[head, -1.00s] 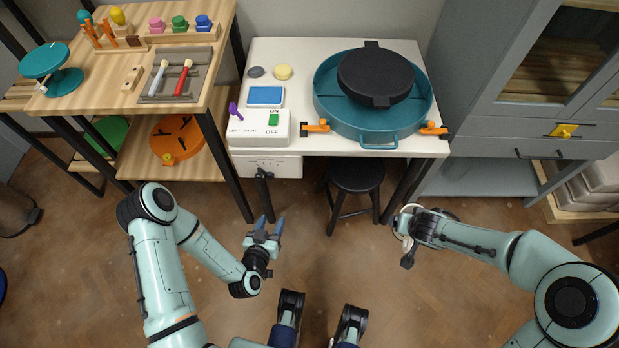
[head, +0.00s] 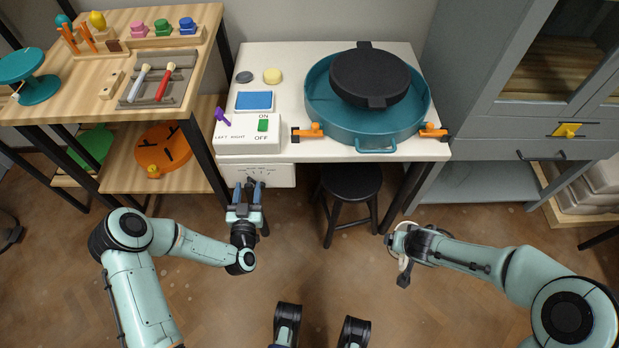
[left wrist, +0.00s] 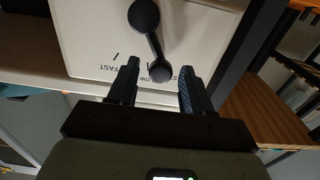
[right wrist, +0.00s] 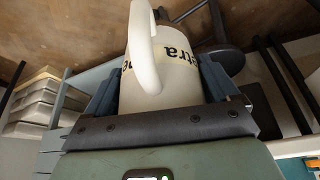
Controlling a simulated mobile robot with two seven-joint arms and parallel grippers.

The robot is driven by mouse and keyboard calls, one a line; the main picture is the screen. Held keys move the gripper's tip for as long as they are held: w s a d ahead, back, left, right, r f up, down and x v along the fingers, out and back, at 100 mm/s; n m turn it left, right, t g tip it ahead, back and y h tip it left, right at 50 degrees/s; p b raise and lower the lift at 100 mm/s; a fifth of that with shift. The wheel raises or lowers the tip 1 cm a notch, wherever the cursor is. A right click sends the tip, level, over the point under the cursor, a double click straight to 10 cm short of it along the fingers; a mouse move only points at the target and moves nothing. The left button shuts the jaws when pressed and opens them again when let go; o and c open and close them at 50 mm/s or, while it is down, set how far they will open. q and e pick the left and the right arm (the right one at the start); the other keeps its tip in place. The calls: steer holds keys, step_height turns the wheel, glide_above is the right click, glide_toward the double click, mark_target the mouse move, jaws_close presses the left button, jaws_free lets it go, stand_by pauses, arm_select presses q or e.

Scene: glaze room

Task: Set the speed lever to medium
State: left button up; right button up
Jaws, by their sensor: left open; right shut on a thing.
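The speed lever (left wrist: 151,38) is black, with a large round knob at one end and a smaller round end at the other. It stands over a white plate (left wrist: 90,35) in the left wrist view, where FAST and a partly covered SLOW appear upside down. Which mark it points to is unclear. My left gripper (head: 246,187) is open at the front of the white panel (head: 283,176) below the table. In the left wrist view its fingers lie either side of the lever's smaller end; contact cannot be told.
The white table (head: 290,75) above bears a switch box (head: 240,143), a blue pan (head: 340,130) and a black round slab (head: 368,75). A black stool (head: 350,182) stands below, right of my left gripper. Wooden shelves (head: 120,30) stand left.

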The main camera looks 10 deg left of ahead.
arm_select(q)
steer(key=shift+x, duration=0.9)
arm_select(e)
steer(key=shift+f, duration=0.2)
arm_select(q)
jaws_close()
